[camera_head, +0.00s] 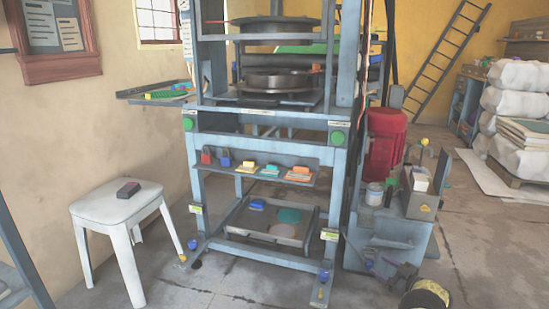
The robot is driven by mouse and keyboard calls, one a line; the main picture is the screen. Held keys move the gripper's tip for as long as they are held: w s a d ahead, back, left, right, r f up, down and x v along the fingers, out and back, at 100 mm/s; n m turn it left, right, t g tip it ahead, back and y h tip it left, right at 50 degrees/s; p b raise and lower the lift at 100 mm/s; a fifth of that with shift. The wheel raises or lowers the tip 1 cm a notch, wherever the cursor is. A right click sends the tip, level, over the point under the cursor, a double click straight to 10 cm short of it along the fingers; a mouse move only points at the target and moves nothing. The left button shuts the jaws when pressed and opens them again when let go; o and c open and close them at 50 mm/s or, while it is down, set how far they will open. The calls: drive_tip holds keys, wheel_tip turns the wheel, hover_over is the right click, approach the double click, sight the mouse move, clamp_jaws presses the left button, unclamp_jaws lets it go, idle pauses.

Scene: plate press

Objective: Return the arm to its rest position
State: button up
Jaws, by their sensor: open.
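My gripper and arm do not show in the head view. The plate press (341,180) stands in the middle, a tall blue-grey frame. A dark round plate (278,83) rests on its bed, below an upper round platen (275,24). Green buttons (336,138) sit at the front corners of the frame.
A white stool (92,209) with a dark block (129,190) stands left. A shelf (225,168) on the press holds padlocks and coloured blocks; a tray (310,222) lies below. A red motor (386,143) on a blue-grey unit stands right. A black-and-yellow object (427,296) lies at bottom right.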

drive_tip(key=w+d+r+m+t+h+p, duration=0.1)
drive_tip(key=w+d+r+m+h+p, duration=0.15)
drive_tip(key=r, duration=0.45)
drive_tip(key=w+d+r+m+t+h+p, duration=0.1)
drive_tip(key=r+m+t+h, duration=0.1)
drive_tip(key=r+h, duration=0.3)
drive_tip(key=s+a+r+m+g+h+p, duration=0.1)
drive_tip(key=s+a+r+m+h+p, duration=0.15)
drive_tip(key=r, duration=0.55)
drive_tip(key=s+a+r+m+g+h+p, duration=0.2)
drive_tip(key=r+m+h+p, duration=0.15)
drive_tip(key=r, duration=0.45)
drive_tip(key=s+a+r+g+y+p, duration=0.1)
drive_tip(key=s+a+r+g+p, duration=0.25)
drive_tip(key=s+a, duration=0.7)
drive_tip(key=s+a+r+g+y+p, duration=0.1)
drive_tip(key=s+a+r+g+p, duration=0.3)
drive_tip(key=s, duration=1.1)
drive_tip(key=s+a+r+g+y+p, duration=0.1)
drive_tip(key=s+a+r+g+p, duration=0.2)
drive_tip(key=s+a, duration=0.75)
drive_tip(key=w+d+r+p+v, duration=0.1)
drive_tip(key=w+p+v, duration=0.2)
drive_tip(key=p+v, duration=1.5)
drive_tip(key=w+d+r+p+v, duration=0.1)
drive_tip(key=w+p+v, duration=0.3)
drive_tip(key=p+v, duration=1.4)
drive_tip(key=shift+p, duration=1)
